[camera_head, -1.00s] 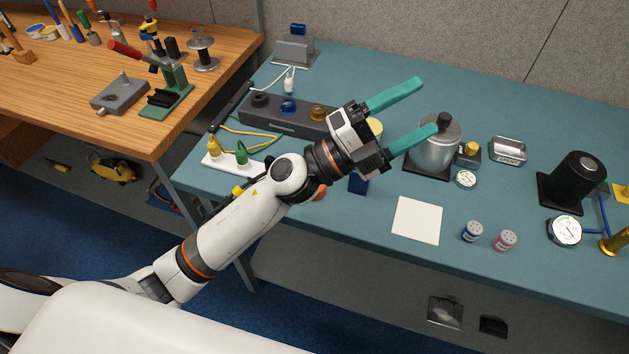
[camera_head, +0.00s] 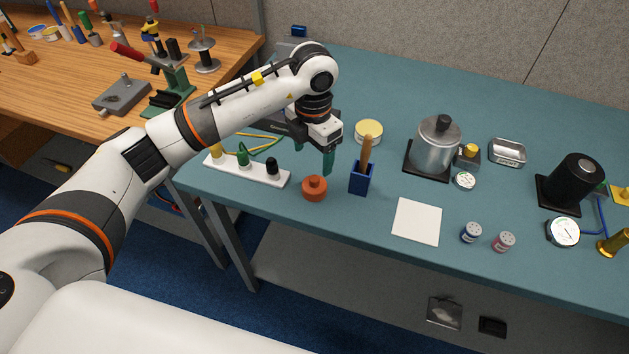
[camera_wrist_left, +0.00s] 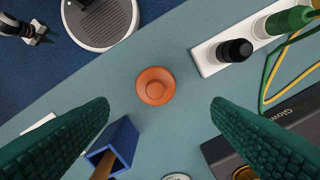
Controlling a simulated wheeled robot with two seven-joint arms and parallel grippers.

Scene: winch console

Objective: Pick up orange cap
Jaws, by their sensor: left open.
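The orange cap (camera_head: 314,189) sits upright on the teal table near its front edge, with a small knob on top. It also shows in the left wrist view (camera_wrist_left: 155,86), whole and unobstructed, in the upper middle between the two fingers. My left gripper (camera_head: 315,153) points down, just above and behind the cap, apart from it. In the left wrist view its green fingers (camera_wrist_left: 160,118) are spread wide with nothing between them. My right gripper is not clearly seen at work on the table.
A blue holder with a wooden-handled brush (camera_head: 361,179) stands right of the cap. A white strip with colored plugs (camera_head: 245,169) lies to the left. A yellow-lidded tin (camera_head: 368,131) is behind. A white square pad (camera_head: 417,221) lies to the right. The table's front edge is close.

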